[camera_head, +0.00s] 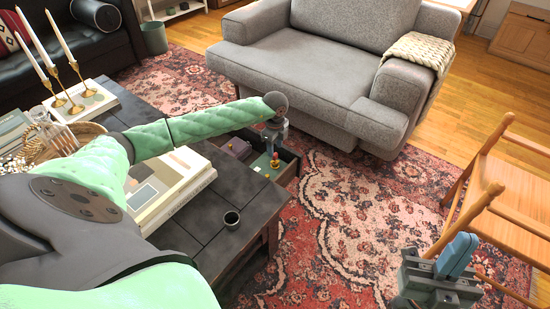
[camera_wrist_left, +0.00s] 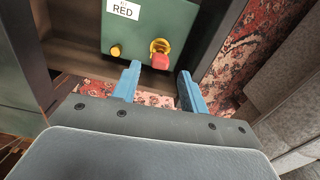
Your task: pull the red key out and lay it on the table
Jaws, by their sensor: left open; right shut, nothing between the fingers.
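The red key (camera_wrist_left: 160,61) sits in a yellow ring on a green panel (camera_wrist_left: 186,17) marked "RED". It also shows as a small red spot in the head view (camera_head: 275,156), at the open drawer-like box on the table's right side. My left gripper (camera_wrist_left: 158,76) is open; in the left wrist view its blue fingers lie on either side of the line to the key, with the key just beyond the tips. I cannot tell how far away it is. My right gripper (camera_head: 458,254) is shut and empty, far from the key, at the lower right.
A small yellow knob (camera_wrist_left: 115,51) is on the panel left of the key. A grey sofa (camera_head: 310,70) and wooden chair (camera_head: 510,210) stand nearby.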

